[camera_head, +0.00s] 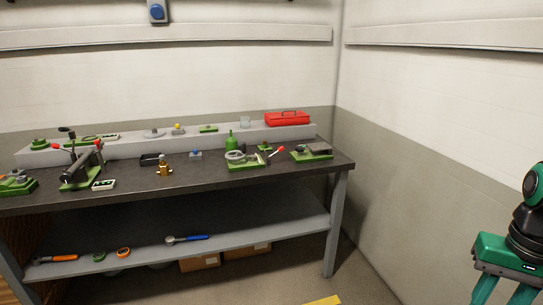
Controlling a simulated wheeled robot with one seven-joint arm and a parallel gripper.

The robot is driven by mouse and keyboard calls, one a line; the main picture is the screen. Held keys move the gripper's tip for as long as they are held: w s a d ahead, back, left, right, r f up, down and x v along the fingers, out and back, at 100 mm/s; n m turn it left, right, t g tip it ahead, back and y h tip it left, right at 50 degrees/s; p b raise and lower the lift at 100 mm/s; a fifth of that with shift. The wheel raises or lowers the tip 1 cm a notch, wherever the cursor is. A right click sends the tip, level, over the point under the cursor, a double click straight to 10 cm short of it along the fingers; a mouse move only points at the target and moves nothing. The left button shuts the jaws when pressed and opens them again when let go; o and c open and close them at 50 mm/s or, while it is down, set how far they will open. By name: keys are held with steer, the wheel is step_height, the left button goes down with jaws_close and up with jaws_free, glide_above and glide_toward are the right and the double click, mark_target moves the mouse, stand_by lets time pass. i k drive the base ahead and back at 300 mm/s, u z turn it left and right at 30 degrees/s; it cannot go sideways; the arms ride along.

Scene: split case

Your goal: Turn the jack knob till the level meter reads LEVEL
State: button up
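My gripper (504,292) is at the lower right, well apart from the workbench. Its two green fingers are spread with nothing seen between them; their tips run to the bottom edge of the picture. I cannot tell for sure which part is the jack knob.
The dark workbench top (215,184) also bears a brass-coloured item (164,168), a green bottle (231,140) and several green-based fixtures. A red toolbox (287,118) stands on the grey back ledge. Tools lie on the lower shelf (225,243).

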mark_target(300, 149)
steer(key=i, duration=2.2)
steer(key=z, duration=0.05)
